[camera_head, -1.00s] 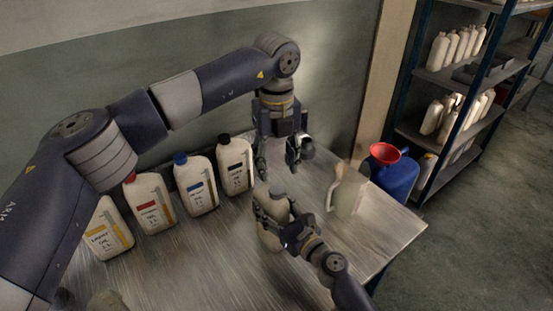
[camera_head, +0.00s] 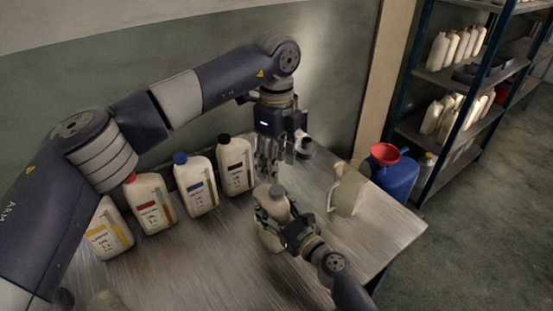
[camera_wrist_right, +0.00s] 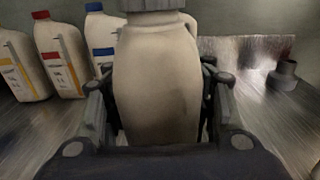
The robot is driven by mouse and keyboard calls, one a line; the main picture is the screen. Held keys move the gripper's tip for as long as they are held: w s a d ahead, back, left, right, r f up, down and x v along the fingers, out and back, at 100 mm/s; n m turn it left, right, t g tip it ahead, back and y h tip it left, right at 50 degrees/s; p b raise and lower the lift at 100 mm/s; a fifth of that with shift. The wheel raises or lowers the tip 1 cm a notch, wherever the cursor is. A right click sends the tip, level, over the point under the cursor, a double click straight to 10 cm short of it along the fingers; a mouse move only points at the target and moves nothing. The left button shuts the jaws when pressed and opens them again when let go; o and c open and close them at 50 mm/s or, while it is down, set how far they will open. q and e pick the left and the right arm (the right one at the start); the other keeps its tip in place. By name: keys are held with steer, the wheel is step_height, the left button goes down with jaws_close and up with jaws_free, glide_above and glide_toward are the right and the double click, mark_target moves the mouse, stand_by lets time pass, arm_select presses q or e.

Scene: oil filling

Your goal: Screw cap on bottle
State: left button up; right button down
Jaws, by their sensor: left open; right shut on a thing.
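A cream bottle (camera_head: 268,238) stands on the table, and its grey cap (camera_head: 277,190) sits on its neck. My right gripper (camera_head: 272,222) is shut around the bottle's body from the near side. In the right wrist view the bottle (camera_wrist_right: 158,85) is upright between the fingers, with the lower part of the grey cap (camera_wrist_right: 150,5) at the top edge. My left gripper (camera_head: 268,170) is open and points down just above and behind the cap, apart from it. I cannot tell how tightly the cap sits.
Several oil bottles with coloured caps, such as the blue-capped one (camera_head: 197,188), stand in a row along the wall. A beige jug (camera_head: 347,190) stands to the right. Beyond it are a blue canister (camera_head: 398,178) with a red funnel (camera_head: 385,154) and a shelf of bottles (camera_head: 448,75).

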mark_target(276, 189)
arm_select(q)
step_height(276, 189, down, 8)
steer(key=shift+r, duration=0.1)
stand_by(0.4)
jaws_close()
